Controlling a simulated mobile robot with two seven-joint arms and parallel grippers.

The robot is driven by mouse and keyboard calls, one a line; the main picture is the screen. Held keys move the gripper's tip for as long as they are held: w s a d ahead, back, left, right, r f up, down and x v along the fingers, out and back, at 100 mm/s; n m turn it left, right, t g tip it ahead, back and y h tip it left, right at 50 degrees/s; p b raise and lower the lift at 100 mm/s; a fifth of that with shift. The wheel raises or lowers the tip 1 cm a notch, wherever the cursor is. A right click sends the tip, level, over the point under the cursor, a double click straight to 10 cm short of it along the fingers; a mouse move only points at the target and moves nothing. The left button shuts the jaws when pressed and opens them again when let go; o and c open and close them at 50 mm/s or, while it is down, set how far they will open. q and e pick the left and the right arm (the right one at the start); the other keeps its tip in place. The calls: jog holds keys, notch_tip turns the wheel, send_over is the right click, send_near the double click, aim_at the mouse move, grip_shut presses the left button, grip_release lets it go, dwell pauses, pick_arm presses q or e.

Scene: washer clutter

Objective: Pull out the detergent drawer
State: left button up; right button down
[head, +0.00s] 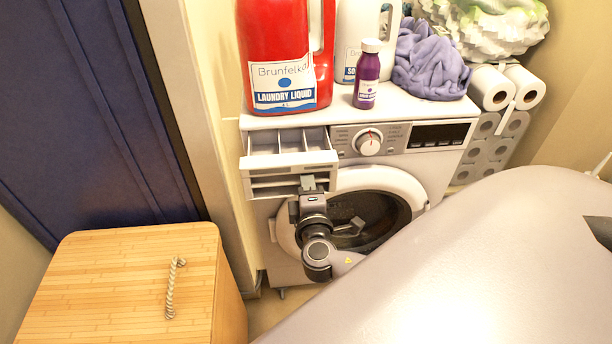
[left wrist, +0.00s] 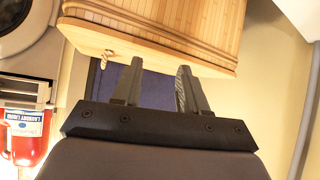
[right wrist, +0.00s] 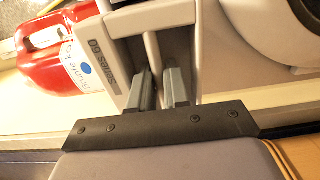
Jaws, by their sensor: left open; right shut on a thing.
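The detergent drawer (head: 290,158) stands out from the upper left of the washing machine (head: 430,165), with its open compartments showing from above. In the right wrist view, the drawer front (right wrist: 108,55) carries printed lettering. My right gripper (head: 308,184) is at the lower part of the drawer front. In the right wrist view its fingers (right wrist: 160,85) are shut on the drawer's handle, whose gripped part is mostly hidden. My left gripper (left wrist: 158,82) is open and empty, with its fingers pointing toward the wooden box. It does not show in the head view.
A red detergent jug (head: 285,50), a white bottle (head: 358,35), a purple bottle (head: 367,75) and a purple cloth (head: 430,62) stand on the washer. Toilet rolls (head: 493,88) are at right. A wooden box (head: 120,275) with a rope handle is at lower left.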

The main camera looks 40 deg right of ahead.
jog(key=shift+v, duration=0.95)
jog(key=shift+s, duration=0.1)
jog(key=shift+v, duration=1.95)
jog(key=c, duration=1.4)
grip_release()
jog(key=shift+c, duration=0.2)
jog(key=v, duration=0.6)
